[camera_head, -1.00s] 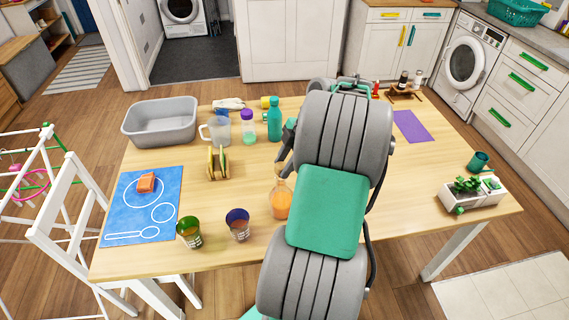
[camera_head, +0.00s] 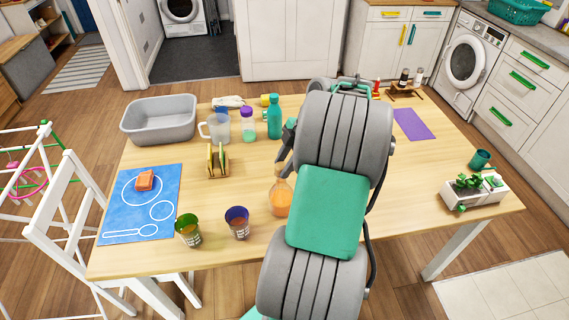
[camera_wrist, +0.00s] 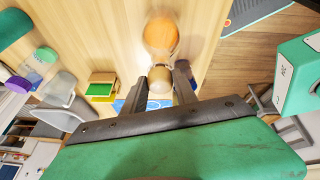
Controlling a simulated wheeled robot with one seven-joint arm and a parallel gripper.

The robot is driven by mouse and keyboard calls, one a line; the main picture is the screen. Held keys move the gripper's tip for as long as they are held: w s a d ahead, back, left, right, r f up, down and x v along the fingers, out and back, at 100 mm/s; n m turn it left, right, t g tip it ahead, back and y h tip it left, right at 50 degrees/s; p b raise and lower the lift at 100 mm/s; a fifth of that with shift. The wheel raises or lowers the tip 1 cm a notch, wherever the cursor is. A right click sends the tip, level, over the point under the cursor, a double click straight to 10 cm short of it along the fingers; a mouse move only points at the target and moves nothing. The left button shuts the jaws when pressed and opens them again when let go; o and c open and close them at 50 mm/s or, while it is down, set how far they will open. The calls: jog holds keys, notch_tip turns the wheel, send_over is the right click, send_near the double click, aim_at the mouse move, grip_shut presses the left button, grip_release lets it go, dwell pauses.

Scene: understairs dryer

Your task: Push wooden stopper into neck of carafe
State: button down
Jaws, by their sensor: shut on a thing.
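The carafe (camera_head: 280,203) with orange contents stands upright near the table's front edge, left of my arm. In the wrist view the carafe (camera_wrist: 161,36) shows just beyond my fingertips. My gripper (camera_wrist: 162,70) is shut on the pale wooden stopper (camera_wrist: 160,80), which shows as a rounded knob between the fingers. The stopper lines up with the carafe's neck. I cannot tell how deep it sits in the neck, or whether it touches. In the head view my arm covers most of the gripper, and its fingers (camera_head: 281,168) show just above the carafe.
A planter (camera_head: 473,194) is at right.

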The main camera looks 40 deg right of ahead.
jog(key=shift+f, duration=0.3)
